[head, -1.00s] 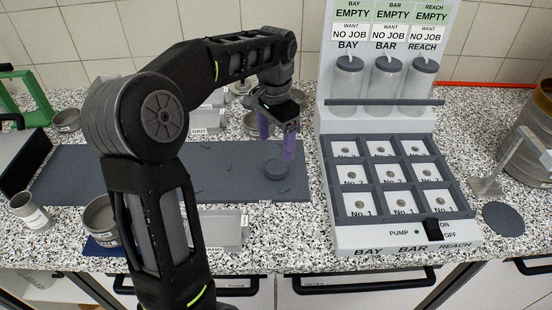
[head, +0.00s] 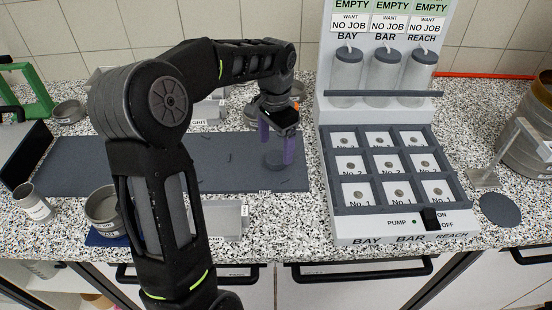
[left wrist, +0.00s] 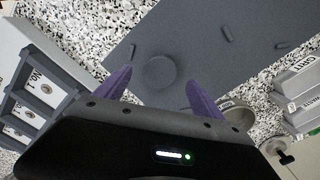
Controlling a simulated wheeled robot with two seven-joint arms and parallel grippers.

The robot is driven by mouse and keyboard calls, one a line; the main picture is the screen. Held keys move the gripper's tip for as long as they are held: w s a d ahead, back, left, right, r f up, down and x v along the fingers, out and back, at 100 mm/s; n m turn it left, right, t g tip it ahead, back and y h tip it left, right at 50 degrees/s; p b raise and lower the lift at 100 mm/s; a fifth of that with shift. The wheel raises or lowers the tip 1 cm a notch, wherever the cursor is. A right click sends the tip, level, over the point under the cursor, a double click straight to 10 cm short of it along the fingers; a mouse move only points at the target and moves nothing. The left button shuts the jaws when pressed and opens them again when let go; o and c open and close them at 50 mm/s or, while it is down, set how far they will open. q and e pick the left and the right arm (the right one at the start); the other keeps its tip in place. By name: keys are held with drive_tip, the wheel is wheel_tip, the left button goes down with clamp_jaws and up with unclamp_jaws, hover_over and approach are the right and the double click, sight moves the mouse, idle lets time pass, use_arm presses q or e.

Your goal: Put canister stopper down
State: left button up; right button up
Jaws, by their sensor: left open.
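The canister stopper appears to be the small dark grey round disc (head: 275,160) lying flat on the dark grey mat (head: 235,180), near its right end. It also shows in the left wrist view (left wrist: 159,74), in line with the gap between the fingers. My left gripper (head: 277,152) is open, its purple fingers pointing down on either side of the stopper in the head view. In the left wrist view the open fingers (left wrist: 160,86) show nothing held between them. Whether the fingertips are above or level with the stopper is hard to tell. My right gripper is not in view.
The white station (head: 400,225) with its slotted tray and capped canisters (head: 382,80) stands right of the mat. Several small dark pieces lie on the mat. A metal pan (head: 103,210) and a labelled cup (head: 33,203) stand at left.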

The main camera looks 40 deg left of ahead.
sight(276, 157)
use_arm(q)
drive_tip(key=shift+f+p, duration=0.35)
drive_tip(key=shift+f, duration=1.5)
drive_tip(key=shift+c, duration=0.2)
drive_tip(key=c, duration=1.4)
